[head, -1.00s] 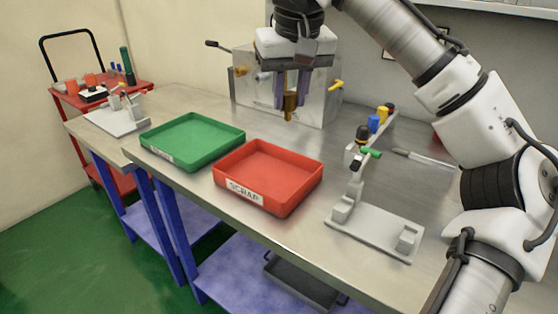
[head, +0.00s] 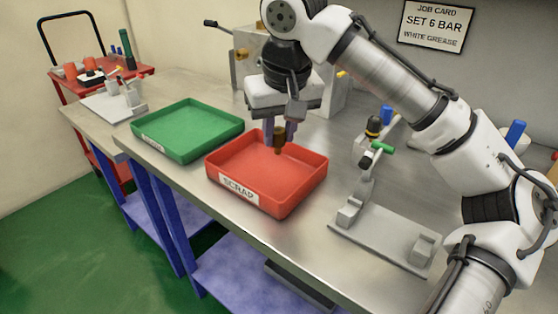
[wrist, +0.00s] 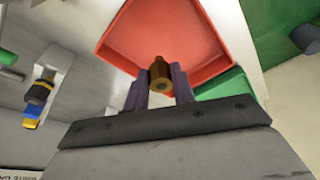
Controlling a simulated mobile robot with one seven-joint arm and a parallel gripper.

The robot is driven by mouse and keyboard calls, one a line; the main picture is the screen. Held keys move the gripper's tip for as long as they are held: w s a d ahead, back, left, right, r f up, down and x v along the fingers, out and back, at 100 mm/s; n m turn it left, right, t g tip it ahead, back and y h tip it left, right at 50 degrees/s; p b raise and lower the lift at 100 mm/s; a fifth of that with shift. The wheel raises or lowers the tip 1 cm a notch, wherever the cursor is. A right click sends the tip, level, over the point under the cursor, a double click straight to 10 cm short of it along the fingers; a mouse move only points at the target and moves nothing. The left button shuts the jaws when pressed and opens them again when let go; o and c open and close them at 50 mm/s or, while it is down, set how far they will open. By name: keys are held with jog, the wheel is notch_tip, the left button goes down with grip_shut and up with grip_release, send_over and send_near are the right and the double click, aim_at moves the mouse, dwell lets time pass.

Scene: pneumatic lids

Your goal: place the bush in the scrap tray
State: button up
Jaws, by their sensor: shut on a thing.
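The bush (head: 279,140) is a small brown-bronze cylinder. My gripper (head: 280,133) is shut on it and holds it above the red scrap tray (head: 238,187), over the tray's back half. The tray has a white label reading SCRAP on its front wall and looks empty. In the wrist view the bush (wrist: 160,73) sits between the two dark purple fingers of my gripper (wrist: 160,84), with the red tray (wrist: 200,35) behind it. I cannot tell exactly how high the bush is above the tray floor.
A green tray (head: 190,119) stands left of the red one. A grey fixture (head: 388,232) stands to the right. A metal box (head: 325,90) is at the back. A red trolley (head: 85,75) stands far left. The bench front edge is clear.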

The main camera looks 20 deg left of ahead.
jog(key=shift+f, duration=3.05)
jog(key=shift+f, duration=0.1)
jog(key=o, duration=1)
jog(key=v, duration=1.2)
jog(key=shift+a, duration=0.1)
